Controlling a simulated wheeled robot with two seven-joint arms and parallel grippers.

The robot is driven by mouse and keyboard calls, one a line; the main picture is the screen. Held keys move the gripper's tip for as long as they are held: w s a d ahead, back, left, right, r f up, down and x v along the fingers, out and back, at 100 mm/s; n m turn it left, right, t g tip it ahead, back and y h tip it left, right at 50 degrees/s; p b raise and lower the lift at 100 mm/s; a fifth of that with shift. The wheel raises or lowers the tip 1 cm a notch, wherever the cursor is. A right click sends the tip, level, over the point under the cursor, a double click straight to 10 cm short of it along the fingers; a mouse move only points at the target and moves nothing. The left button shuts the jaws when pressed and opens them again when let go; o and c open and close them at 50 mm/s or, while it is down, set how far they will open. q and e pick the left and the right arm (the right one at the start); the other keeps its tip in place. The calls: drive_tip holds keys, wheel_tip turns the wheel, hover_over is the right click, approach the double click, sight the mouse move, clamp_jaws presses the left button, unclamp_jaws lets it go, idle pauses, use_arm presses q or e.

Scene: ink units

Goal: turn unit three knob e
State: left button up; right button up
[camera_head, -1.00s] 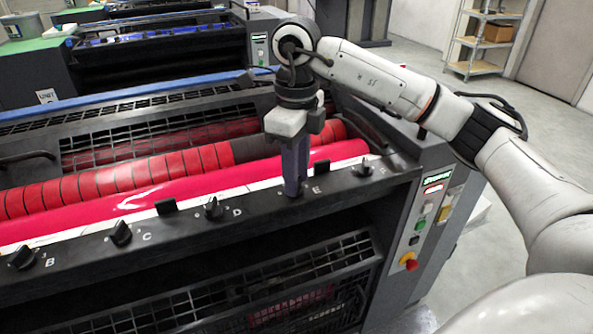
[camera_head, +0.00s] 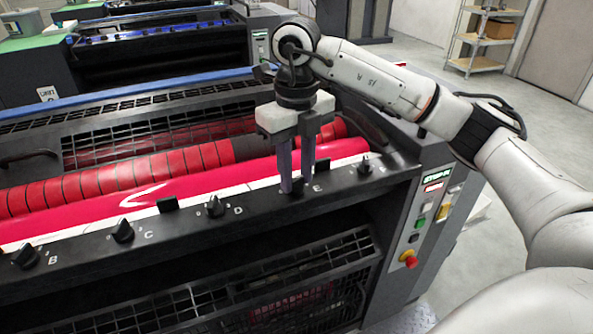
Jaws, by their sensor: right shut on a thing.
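The ink unit's front rail (camera_head: 185,224) carries a row of black knobs, lettered in white. Knob E (camera_head: 298,187), beside the letter E, is mostly hidden between the two fingers of my right gripper (camera_head: 297,182). The gripper points straight down and is shut on this knob, its fingers side by side. Knob D (camera_head: 214,207), knob C (camera_head: 122,231) and knob B (camera_head: 26,256) stand to the left, apart from the gripper. Another knob (camera_head: 365,165) stands to the right. My left gripper is not in view.
A pink roller (camera_head: 150,196) and a red banded roller (camera_head: 120,177) run behind the rail. A control panel with a red stop button (camera_head: 411,262) is at the unit's right end. Another unit (camera_head: 150,50) stands behind. Open floor lies to the right.

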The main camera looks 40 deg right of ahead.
sight(296, 179)
drive_tip(key=o, duration=1)
drive_tip(key=shift+o, duration=0.2)
drive_tip(key=shift+r, duration=0.5)
wheel_tip(296, 179, up, 9)
drive_tip(key=p, duration=0.1)
drive_tip(key=shift+r, duration=0.15)
